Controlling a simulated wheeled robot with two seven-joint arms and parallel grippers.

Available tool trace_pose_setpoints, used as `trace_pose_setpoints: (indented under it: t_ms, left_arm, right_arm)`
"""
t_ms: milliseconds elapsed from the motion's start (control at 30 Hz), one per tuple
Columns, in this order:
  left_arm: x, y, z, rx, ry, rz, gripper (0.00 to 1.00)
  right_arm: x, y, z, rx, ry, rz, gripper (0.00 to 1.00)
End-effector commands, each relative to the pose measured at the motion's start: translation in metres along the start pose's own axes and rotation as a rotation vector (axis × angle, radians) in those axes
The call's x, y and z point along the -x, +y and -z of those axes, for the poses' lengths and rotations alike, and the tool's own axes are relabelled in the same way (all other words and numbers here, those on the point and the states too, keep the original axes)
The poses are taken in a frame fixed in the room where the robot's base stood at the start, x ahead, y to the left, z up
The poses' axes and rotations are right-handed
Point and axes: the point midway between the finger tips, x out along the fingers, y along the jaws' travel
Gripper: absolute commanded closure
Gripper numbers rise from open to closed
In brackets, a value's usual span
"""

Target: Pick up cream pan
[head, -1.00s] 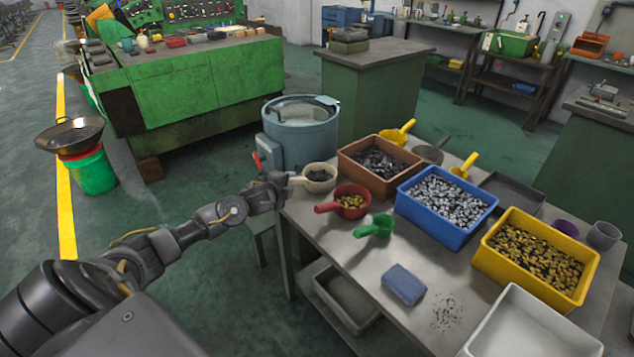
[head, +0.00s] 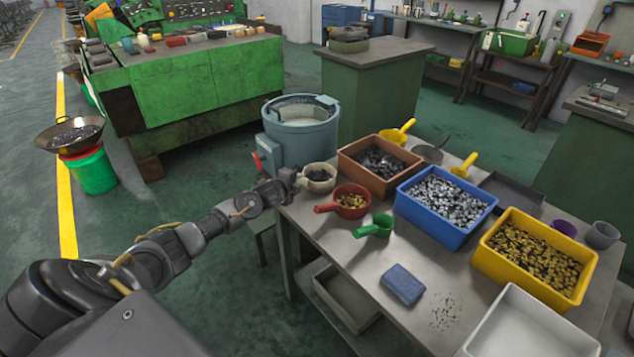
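The cream pan (head: 320,186) is a small round cream-coloured pan with dark pieces in it. It stands near the far left corner of the grey table, beside the red pan (head: 352,209) and in front of the blue-grey drum. My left gripper (head: 297,180) is at the pan's left side, where its handle is, and covers most of that handle. Its fingers are small and dark here, so I cannot tell whether they are closed on the handle. The pan rests upright on the table. My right gripper is not in view.
A brown bin (head: 345,160), a blue bin (head: 402,211) and a yellow bin (head: 480,262) of metal parts stand on the table. A green scoop (head: 377,227) and a blue sponge (head: 402,284) lie nearer. The blue-grey drum (head: 300,140) stands close behind the cream pan.

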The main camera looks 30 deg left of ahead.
Motion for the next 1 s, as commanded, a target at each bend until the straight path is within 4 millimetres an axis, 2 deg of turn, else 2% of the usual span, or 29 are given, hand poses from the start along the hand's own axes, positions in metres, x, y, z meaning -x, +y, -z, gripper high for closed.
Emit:
trace_pose_setpoints:
  t_ms: [33,100,433,567,667,933,1000]
  left_arm:
    - [0.000,0.000,0.000,0.000,0.000,0.000,0.92]
    - [0.000,0.000,0.000,0.000,0.000,0.000,1.00]
    - [0.001,-0.004,0.000,0.001,0.001,0.004,1.00]
    - [0.005,-0.013,-0.001,0.001,0.001,0.006,1.00]
    - [0.011,-0.028,-0.001,0.000,0.001,0.009,1.00]
    - [0.082,-0.063,-0.009,-0.005,0.000,0.005,1.00]
    - [0.102,-0.061,-0.011,-0.008,0.000,0.001,1.00]
  right_arm:
    - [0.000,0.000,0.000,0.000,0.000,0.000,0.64]
    - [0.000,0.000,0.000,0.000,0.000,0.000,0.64]
    - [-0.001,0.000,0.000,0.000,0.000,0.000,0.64]
    - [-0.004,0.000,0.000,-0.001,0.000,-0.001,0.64]
    - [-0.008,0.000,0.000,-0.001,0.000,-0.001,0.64]
    - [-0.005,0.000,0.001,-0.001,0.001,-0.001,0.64]
    - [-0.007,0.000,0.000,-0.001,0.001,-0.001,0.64]
